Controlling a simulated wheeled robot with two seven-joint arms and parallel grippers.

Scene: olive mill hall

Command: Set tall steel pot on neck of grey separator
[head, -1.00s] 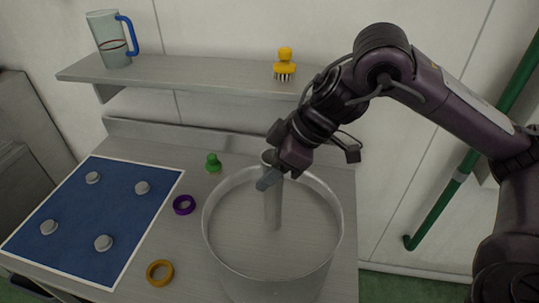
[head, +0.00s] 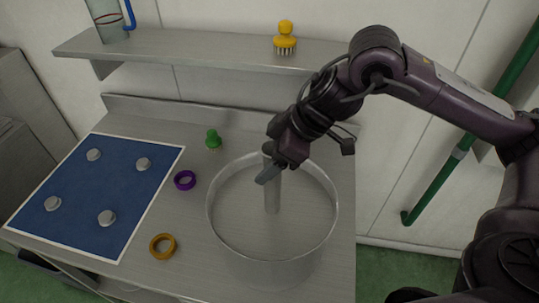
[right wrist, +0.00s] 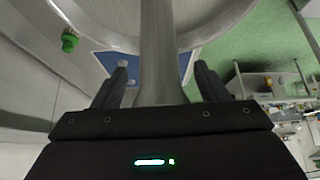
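A large round, open steel vessel (head: 213,225), which I take for the tall steel pot, is at the front middle in the head view. A narrow grey upright post (head: 272,199) stands in its middle; I cannot tell which thing it belongs to. No separate grey separator can be made out; anything under the vessel is hidden. My right gripper (head: 268,174) is at the post's upper part. In the right wrist view the two dark fingers (right wrist: 161,72) stand either side of the post (right wrist: 159,40), with gaps showing, so it looks open. My left gripper is not in view.
A blue mat (head: 124,190) with several pale discs lies left. A back shelf (head: 190,50) holds a yellow brush (head: 285,39) and a blue-handled mug (head: 110,20).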

